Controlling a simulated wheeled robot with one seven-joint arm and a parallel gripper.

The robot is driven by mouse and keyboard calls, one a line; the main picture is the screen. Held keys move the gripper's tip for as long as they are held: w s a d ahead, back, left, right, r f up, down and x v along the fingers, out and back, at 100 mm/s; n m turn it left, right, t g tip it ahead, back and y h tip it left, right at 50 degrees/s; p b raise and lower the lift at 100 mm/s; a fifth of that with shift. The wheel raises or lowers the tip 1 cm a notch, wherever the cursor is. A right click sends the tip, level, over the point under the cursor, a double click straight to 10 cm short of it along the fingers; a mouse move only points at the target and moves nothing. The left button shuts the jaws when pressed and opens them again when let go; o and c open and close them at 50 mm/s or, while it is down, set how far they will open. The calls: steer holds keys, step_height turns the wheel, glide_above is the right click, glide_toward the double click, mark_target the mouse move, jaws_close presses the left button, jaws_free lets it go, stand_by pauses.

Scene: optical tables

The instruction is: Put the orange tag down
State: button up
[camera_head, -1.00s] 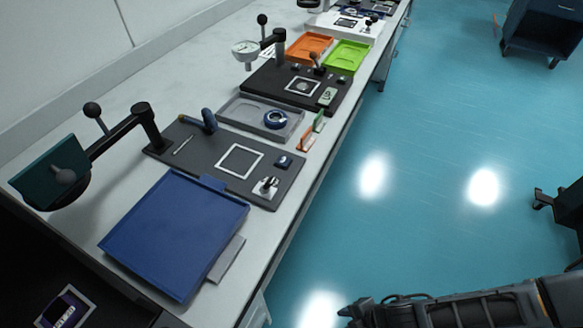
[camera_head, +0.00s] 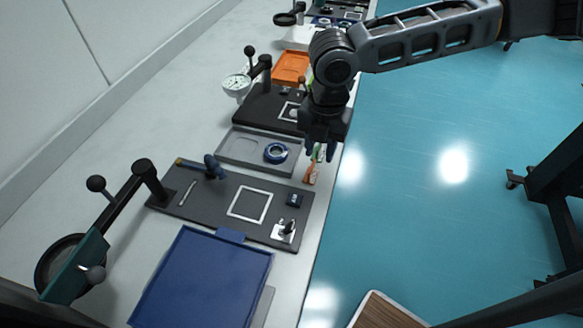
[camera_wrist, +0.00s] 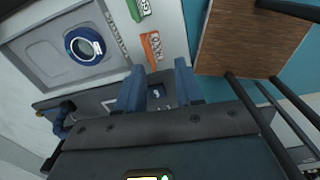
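The orange tag (camera_head: 312,173) is on the light table top near its right edge, beside the dark board. It also shows in the wrist view (camera_wrist: 151,46), beyond my fingertips, its lettered face toward the camera. I cannot tell whether it stands or leans. My gripper (camera_head: 322,150) points down just above and behind the tag in the head view. In the wrist view my gripper (camera_wrist: 160,76) has two blue fingers spread apart with nothing between them. The green tag (camera_wrist: 139,8) is beside the orange one, partly hidden behind my gripper in the head view.
A grey tray (camera_head: 240,148) with a blue ring (camera_head: 276,152) lies left of the tags. A dark board (camera_head: 215,205) with small parts and a blue tray (camera_head: 200,280) are nearer. The table's right edge is close; a wood-topped piece (camera_head: 385,312) stands beyond it.

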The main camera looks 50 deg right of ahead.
mark_target(312, 166)
steer(key=shift+w+a+r, duration=0.3)
steer(key=shift+w+a, duration=0.15)
steer(key=shift+w, duration=0.05)
steer(key=shift+w+a+f, duration=0.1)
steer(key=shift+a+f, duration=0.05)
steer(key=f, duration=0.7)
steer(key=shift+w+d+f, duration=0.1)
steer(key=shift+d, duration=0.25)
steer(key=shift+c, duration=0.4)
jaws_close()
